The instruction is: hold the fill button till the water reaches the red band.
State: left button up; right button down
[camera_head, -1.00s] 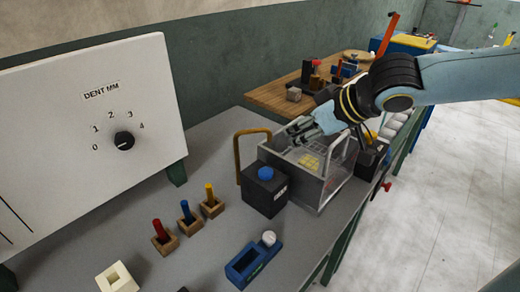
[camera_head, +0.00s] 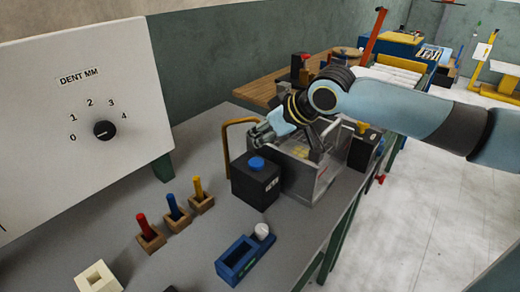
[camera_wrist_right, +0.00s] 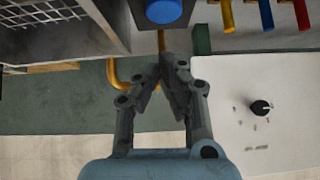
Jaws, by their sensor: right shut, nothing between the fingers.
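A black box (camera_head: 255,186) with a round blue button (camera_head: 256,163) on top stands on the grey bench. The button also shows at the top edge of the right wrist view (camera_wrist_right: 164,11). A clear-walled tank (camera_head: 310,180) stands right of the box; I cannot make out a water level or a red band. My right gripper (camera_head: 262,133) is shut and empty, above and behind the blue button, apart from it. In the right wrist view its fingertips (camera_wrist_right: 168,68) meet just below the button in the picture. My left gripper is not in view.
A yellow hoop (camera_head: 228,150) stands just behind the box. Red, blue and yellow pegs (camera_head: 172,207) in wooden blocks, a blue fixture (camera_head: 240,260) and a cream block (camera_head: 98,278) sit nearer. A white dial panel (camera_head: 85,125) stands at left.

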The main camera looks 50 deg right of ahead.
aim_at(257, 160)
jog(key=shift+s+f, duration=0.1)
jog(key=shift+f, duration=1.85)
jog(key=shift+f, duration=0.8)
jog(key=shift+s+a+f, duration=0.1)
jog(key=shift+s+f, duration=0.05)
jog(key=shift+f, duration=0.25)
jog(key=shift+s+f, duration=0.1)
jog(key=shift+f, duration=0.05)
jog(key=shift+r, duration=0.2)
dwell(4.3)
